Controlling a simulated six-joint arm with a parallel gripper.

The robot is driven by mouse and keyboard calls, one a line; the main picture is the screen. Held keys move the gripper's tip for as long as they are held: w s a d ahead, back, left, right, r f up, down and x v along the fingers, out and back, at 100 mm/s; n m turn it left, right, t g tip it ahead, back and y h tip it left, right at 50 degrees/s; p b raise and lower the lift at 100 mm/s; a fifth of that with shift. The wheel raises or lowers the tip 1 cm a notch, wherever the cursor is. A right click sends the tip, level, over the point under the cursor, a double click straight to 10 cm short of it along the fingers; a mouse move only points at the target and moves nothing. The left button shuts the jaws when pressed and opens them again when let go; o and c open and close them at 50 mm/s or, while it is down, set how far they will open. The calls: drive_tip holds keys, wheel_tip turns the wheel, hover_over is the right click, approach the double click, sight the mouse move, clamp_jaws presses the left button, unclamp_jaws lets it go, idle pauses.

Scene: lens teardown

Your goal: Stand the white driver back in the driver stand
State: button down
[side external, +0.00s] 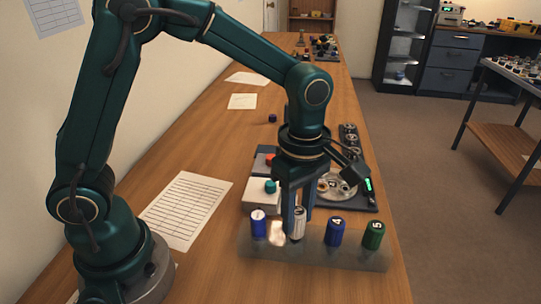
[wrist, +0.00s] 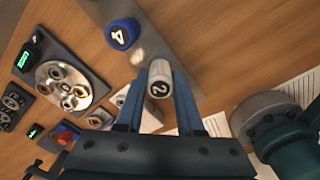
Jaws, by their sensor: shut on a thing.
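The white driver (side external: 298,224), marked 2 in the wrist view (wrist: 160,82), stands roughly upright between the fingers of my gripper (side external: 297,212). My gripper is shut on it. The grey driver stand (side external: 310,258) lies below, and its strip also shows in the wrist view (wrist: 162,38). The white driver's lower end is over or at the stand, between the blue drivers; I cannot tell whether it is seated. A blue driver (side external: 258,223) stands left of it. A blue driver marked 4 (side external: 335,231) and a green driver marked 5 (side external: 373,235) stand to its right.
A pale bright patch (side external: 277,234) shows on the stand beside the white driver. Behind are a white box with a teal knob (side external: 258,196) and a dark tray with a round metal plate (side external: 335,186). A printed sheet (side external: 187,208) lies on the table at left.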

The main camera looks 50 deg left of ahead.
drive_tip(key=shift+f, duration=0.35)
drive_tip(key=shift+f, duration=0.45)
idle(0.9)
unclamp_jaws()
drive_tip(key=shift+r, duration=3.55)
